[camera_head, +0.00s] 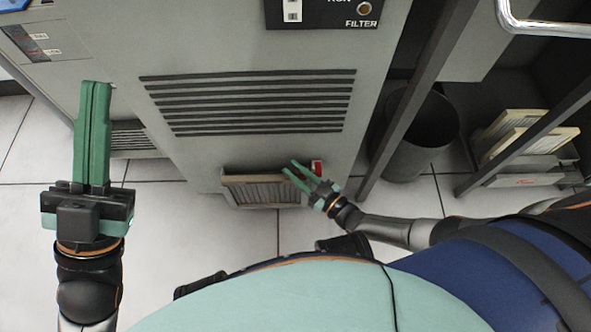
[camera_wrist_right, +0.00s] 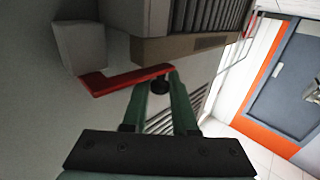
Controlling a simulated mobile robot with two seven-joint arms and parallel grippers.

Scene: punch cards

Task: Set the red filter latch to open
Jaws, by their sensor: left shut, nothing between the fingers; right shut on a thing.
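The red filter latch (camera_wrist_right: 112,82) is an L-shaped red bar in the right wrist view, beside the filter housing. It shows as a small red patch in the head view (camera_head: 317,167). My right gripper (camera_wrist_right: 158,76) is at the bar's long arm, its green fingers shut on it; a dark round knob shows between the fingers. It also shows in the head view (camera_head: 291,168), low on the grey cabinet. The pleated filter (camera_head: 268,193) sits in a beige frame left of the latch. My left gripper (camera_head: 96,86) is shut and empty, left of the cabinet's vent.
The grey cabinet (camera_head: 205,60) has a dark slotted vent (camera_head: 250,103) above the filter and a black FILTER panel (camera_head: 325,12) higher up. A dark bin (camera_head: 425,130) and stacked card trays (camera_head: 520,150) stand to the right. Tiled floor is clear at lower left.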

